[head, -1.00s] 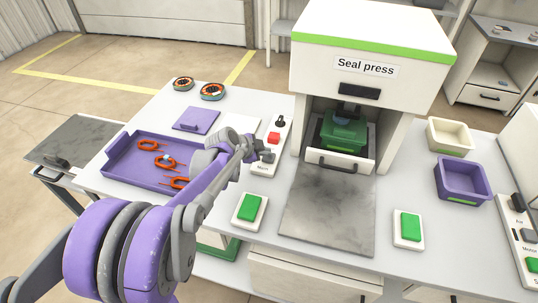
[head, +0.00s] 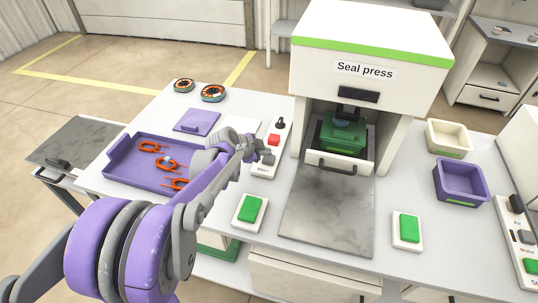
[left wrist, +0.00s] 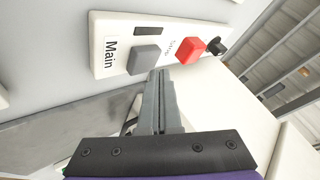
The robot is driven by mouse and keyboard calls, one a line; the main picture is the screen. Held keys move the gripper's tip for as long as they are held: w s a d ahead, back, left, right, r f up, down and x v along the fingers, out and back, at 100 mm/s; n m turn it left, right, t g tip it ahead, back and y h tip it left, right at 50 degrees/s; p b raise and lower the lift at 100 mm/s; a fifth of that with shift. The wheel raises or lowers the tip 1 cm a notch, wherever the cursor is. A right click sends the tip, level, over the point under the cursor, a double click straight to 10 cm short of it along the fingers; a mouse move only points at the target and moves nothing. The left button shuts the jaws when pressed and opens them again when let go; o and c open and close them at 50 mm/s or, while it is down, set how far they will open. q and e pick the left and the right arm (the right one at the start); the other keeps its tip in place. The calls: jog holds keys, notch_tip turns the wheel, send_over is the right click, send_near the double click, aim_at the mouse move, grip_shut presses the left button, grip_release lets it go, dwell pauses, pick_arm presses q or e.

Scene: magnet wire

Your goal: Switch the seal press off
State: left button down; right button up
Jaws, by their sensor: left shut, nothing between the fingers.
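The seal press (head: 372,32) is a white cabinet with a green stripe and an open front bay. Its white control strip (head: 262,172) stands on the table left of the press. In the left wrist view the strip (left wrist: 104,32) carries a grey switch (left wrist: 144,58) labelled Main, a red stop button (left wrist: 191,50) and a black knob (left wrist: 216,46). A dark slot (left wrist: 148,31) is beside the grey switch. My left gripper (left wrist: 158,74) is shut and empty, its tips close to the grey switch; contact cannot be told. My right gripper is not in view.
A green block (head: 343,137) sits in the press bay. Green buttons stand at the front left (head: 249,210) and front right (head: 407,229). A purple tray (head: 115,168) with orange coils lies left, partly behind my left arm. Purple (head: 460,181) and cream (head: 450,137) bins stand right.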

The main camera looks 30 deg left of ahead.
aim_at(266, 159)
pick_arm(q)
notch_tip(266, 159, up, 6)
jog(key=p, duration=0.4)
jog(key=shift+p, duration=0.35)
dwell(1.2)
